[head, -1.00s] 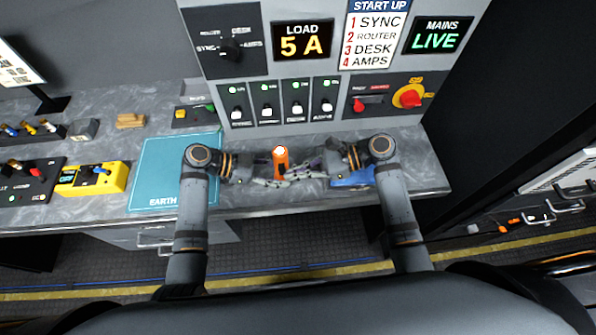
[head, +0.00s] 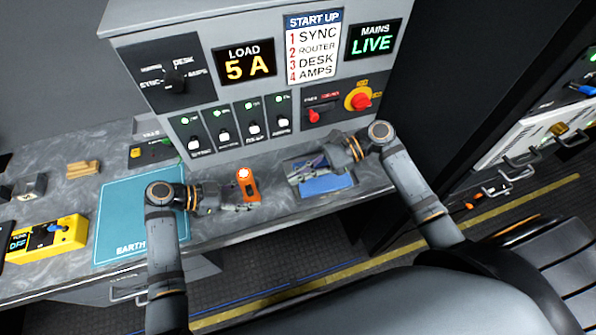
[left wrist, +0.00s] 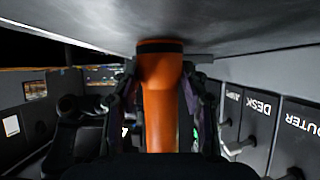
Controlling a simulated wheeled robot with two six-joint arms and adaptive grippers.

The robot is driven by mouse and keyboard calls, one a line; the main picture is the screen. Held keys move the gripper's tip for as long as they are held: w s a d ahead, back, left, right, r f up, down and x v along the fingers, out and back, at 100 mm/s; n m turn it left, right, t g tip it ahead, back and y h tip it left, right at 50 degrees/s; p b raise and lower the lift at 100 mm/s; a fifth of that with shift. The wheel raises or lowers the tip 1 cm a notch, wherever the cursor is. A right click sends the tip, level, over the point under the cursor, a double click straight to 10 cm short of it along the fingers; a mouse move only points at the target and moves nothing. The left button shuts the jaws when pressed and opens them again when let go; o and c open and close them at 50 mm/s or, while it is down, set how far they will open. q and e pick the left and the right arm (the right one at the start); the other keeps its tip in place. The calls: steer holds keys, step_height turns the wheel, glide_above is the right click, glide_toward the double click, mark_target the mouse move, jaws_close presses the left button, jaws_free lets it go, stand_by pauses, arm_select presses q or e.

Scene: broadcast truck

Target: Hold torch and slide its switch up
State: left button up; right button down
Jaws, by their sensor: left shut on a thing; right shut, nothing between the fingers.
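An orange torch (head: 248,187) with a bright lit end is at the counter, beside the teal mat. My left gripper (head: 240,204) is shut on the torch. In the left wrist view the orange torch body (left wrist: 160,105) runs between the two fingers, its dark-rimmed end up against a grey surface. The torch's switch is too small to make out. My right gripper (head: 312,168) is shut and empty, to the right of the torch and apart from it, above a blue item on the counter.
The teal mat (head: 120,220) marked EARTH lies to the left. The grey switch panel (head: 215,95) stands behind the counter. A blue item (head: 326,185) lies under my right gripper. A yellow box (head: 48,237) is at far left.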

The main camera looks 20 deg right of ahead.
arm_select(q)
steer(key=o, duration=0.9)
steer(key=shift+a, duration=0.1)
